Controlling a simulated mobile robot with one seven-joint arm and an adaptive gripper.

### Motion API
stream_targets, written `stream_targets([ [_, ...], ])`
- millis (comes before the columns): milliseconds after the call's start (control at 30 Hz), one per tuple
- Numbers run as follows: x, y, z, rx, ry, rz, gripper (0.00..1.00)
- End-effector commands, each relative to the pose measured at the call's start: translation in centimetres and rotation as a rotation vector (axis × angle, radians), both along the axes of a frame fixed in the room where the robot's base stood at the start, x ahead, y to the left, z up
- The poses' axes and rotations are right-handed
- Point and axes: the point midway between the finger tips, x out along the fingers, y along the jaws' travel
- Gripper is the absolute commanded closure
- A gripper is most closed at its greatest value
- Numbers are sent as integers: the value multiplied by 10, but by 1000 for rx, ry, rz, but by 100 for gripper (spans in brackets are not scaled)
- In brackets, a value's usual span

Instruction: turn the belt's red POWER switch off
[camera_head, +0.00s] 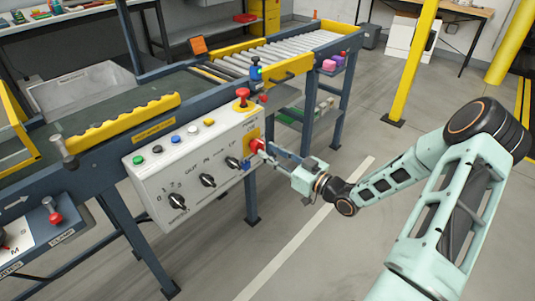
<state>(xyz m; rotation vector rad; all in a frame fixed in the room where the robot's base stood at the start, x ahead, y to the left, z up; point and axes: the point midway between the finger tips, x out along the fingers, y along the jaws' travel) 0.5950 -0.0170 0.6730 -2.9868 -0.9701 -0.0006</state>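The white control panel (190,167) hangs on the side of the conveyor belt (95,122). A red switch (254,145) on a yellow plate sits at the panel's right end; I take it for the POWER switch, but its lettering is too small to read. My gripper (264,148) reaches in from the right, with its fingertips at the red switch. The fingers partly cover the switch. I cannot tell whether they touch it or how far they are apart. The switch's position is also unclear.
Black rotary knobs (207,181) and several coloured buttons (176,139) share the panel. A red mushroom button (242,94) stands on top, near a blue-topped post (256,70). The floor (330,255) right of the conveyor is open.

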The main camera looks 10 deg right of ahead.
Motion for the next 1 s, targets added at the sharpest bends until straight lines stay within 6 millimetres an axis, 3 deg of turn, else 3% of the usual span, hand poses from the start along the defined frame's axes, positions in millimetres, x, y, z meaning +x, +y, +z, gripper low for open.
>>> stream_targets([
  [133, 10, 7, -1, 0, 0, 0, 73],
  [433, 12, 9, 0, -1, 1, 0, 73],
  [700, 12, 9, 0, -1, 0, 0, 100],
  [1000, 12, 9, 0, 5, 5, 0, 100],
])
